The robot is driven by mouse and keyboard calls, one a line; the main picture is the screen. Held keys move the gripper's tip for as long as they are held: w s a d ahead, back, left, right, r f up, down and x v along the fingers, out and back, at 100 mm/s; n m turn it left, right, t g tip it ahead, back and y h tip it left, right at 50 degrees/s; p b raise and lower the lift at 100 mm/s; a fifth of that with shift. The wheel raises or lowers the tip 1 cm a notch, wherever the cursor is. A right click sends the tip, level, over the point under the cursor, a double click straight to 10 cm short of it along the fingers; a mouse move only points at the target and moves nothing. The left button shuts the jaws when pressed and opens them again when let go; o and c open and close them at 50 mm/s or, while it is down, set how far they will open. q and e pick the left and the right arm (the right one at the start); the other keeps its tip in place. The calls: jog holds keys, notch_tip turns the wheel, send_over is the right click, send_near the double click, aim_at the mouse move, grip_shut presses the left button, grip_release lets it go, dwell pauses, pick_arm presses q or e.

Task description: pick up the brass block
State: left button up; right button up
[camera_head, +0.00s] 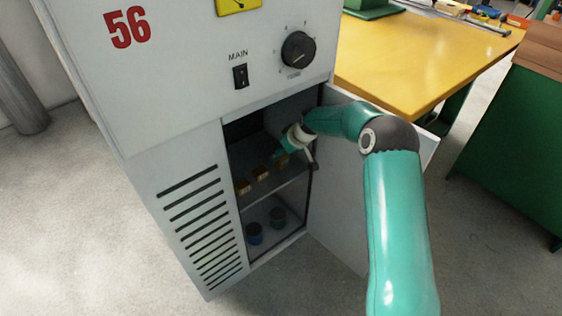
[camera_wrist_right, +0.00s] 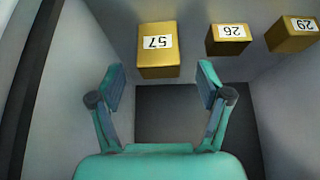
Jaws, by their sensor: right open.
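Three brass-coloured blocks stand in a row on the upper shelf of an open cabinet. In the right wrist view they carry white number labels, which appear upside down: one marked 57 (camera_wrist_right: 158,52), one marked 26 (camera_wrist_right: 229,39) and one marked 29 (camera_wrist_right: 294,34). In the head view, small brass blocks (camera_head: 261,174) also show on the shelf. My right gripper (camera_wrist_right: 160,78) is inside the cabinet opening, open and empty, with the 57 block beyond and roughly between its fingertips. The fingers look apart from it. My left gripper is not in view.
The cabinet (camera_head: 150,120) has its door (camera_head: 335,200) swung open to the right of the opening, beside my arm. A yellow table (camera_head: 420,60) stands behind the door.

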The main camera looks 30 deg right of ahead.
jog(key=shift+w+b+x, duration=0.25)
jog(key=shift+b+x, duration=0.55)
jog(key=shift+x, duration=1.9)
jog(key=shift+r, duration=0.2)
grip_shut()
jog(key=shift+r, duration=0.1)
